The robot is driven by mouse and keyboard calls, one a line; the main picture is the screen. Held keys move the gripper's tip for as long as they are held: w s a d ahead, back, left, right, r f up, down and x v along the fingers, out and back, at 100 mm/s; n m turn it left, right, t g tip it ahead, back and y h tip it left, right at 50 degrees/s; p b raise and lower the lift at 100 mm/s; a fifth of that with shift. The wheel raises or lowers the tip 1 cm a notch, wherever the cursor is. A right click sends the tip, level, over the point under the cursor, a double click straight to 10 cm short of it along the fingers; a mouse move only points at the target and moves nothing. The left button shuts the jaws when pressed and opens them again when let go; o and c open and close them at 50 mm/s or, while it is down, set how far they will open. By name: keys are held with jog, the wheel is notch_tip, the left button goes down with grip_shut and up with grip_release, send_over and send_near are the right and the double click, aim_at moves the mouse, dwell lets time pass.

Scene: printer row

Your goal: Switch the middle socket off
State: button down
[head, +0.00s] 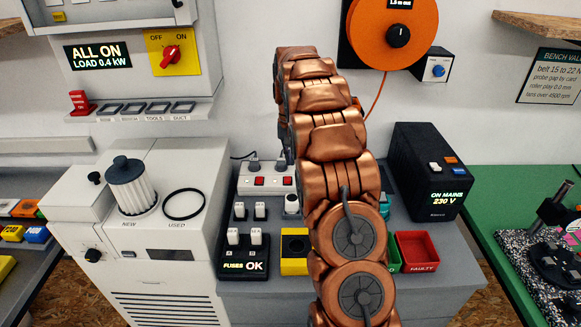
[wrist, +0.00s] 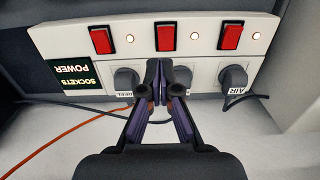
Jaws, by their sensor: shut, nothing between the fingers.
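A white socket strip (wrist: 205,68) crosses the wrist view, its lettering upside down. It carries three red rocker switches: left, middle switch (wrist: 165,37) and right. A small pale light (wrist: 194,36) glows beside the middle switch, and similar lights glow beside the others. My gripper (wrist: 158,76) is shut and empty, its fingertips just below the middle switch in the picture, over the middle plug. I cannot tell whether they touch anything.
Plugs labelled REEL (wrist: 125,80) and AIR (wrist: 232,77) flank my fingers, with cables trailing. In the head view, a black mains box (head: 428,170) stands right of my arm, and a fuse block (head: 243,250) and a white filter machine (head: 150,200) stand left.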

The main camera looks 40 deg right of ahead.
notch_tip(320, 180, up, 9)
jog(key=w+d+b, duration=0.1)
jog(key=shift+w+b, duration=0.15)
jog(key=shift+b, duration=0.25)
dwell(0.3)
dwell(0.7)
